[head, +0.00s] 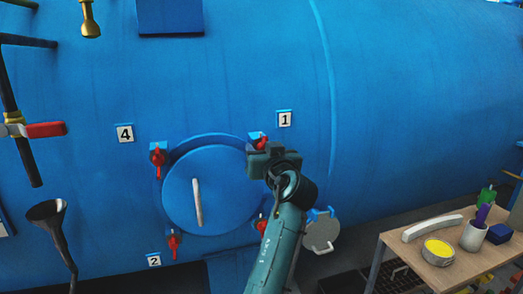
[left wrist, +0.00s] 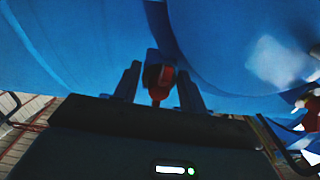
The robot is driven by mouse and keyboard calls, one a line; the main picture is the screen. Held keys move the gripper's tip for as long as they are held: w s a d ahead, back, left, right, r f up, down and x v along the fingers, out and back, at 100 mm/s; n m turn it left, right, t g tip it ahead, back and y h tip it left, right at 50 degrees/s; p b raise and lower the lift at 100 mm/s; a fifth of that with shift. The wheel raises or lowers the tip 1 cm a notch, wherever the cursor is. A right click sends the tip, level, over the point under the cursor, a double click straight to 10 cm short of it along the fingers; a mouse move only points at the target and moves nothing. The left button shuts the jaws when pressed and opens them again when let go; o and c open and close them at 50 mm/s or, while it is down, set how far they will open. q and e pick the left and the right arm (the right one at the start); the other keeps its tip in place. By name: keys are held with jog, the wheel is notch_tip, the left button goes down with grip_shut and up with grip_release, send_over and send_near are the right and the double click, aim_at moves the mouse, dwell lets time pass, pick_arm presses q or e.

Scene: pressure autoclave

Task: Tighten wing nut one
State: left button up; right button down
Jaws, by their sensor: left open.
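Wing nut one (head: 260,139) is red. It sits at the upper right of the round blue hatch (head: 222,185), just left of the plate marked 1 (head: 284,119). My left gripper (head: 264,153) is at this nut and covers its lower part in the head view. In the left wrist view the red nut (left wrist: 158,82) shows between the two dark, spread fingers of my left gripper (left wrist: 158,92). The fingers are open; I cannot tell whether either one touches the nut. My right gripper is not in view.
Other red wing nuts sit at the hatch's upper left (head: 158,157), lower left (head: 173,243) and lower right (head: 262,224), the last partly behind my arm. A pale handle (head: 197,202) is on the hatch. A wooden table (head: 402,262) with several items stands at the right.

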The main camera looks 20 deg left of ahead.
pick_arm(q)
jog(key=shift+c, duration=0.4)
grip_shut()
